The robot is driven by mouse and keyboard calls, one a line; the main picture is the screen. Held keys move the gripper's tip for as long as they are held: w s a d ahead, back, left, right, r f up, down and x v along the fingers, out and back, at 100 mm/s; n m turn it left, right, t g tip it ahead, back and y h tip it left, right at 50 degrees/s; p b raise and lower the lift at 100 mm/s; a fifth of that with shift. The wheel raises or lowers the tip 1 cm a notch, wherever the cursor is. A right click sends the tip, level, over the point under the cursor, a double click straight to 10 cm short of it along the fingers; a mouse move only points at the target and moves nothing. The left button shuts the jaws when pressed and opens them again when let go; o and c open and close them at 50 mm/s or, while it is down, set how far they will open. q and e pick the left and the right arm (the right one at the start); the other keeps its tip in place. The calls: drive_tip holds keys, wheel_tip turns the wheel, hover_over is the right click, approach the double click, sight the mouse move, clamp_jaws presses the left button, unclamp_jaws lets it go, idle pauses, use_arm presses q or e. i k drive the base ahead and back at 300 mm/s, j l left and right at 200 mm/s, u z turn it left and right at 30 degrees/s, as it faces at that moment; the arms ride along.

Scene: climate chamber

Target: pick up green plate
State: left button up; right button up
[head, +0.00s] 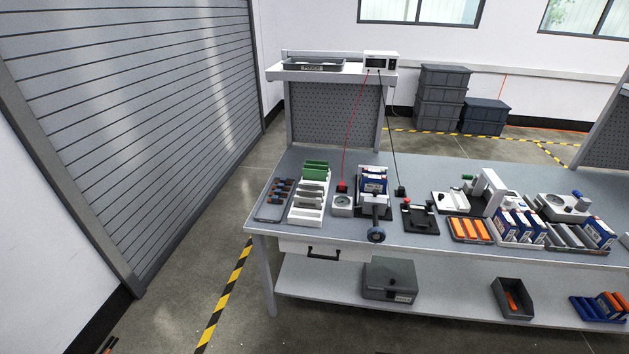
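A green plate (316,164) stands at the back end of a white slotted rack (308,213) on the left part of the workbench. It looks like one or more green plates set close together; I cannot tell how many. Paler grey-white plates stand in the slots in front of it. Neither of my grippers can be made out in the head view. A small dark shape cut off at the bottom left edge is too little to identify.
Red and black cables hang behind. Floor is clear in front of the shutter.

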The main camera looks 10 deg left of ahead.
sight(308, 174)
drive_tip(key=i+j+z, duration=0.15)
drive_tip(key=j, duration=0.2)
drive_tip(key=i+j+z, duration=0.1)
drive_tip(key=j, duration=0.25)
drive_tip(key=i+j+z, duration=0.25)
drive_tip(key=i+j, duration=0.15)
drive_tip(key=j, duration=0.35)
drive_tip(key=i+j+z, duration=0.15)
drive_tip(key=j, duration=0.25)
drive_tip(key=j+z, duration=0.1)
drive_tip(key=j, duration=0.3)
drive_tip(key=i, duration=0.05)
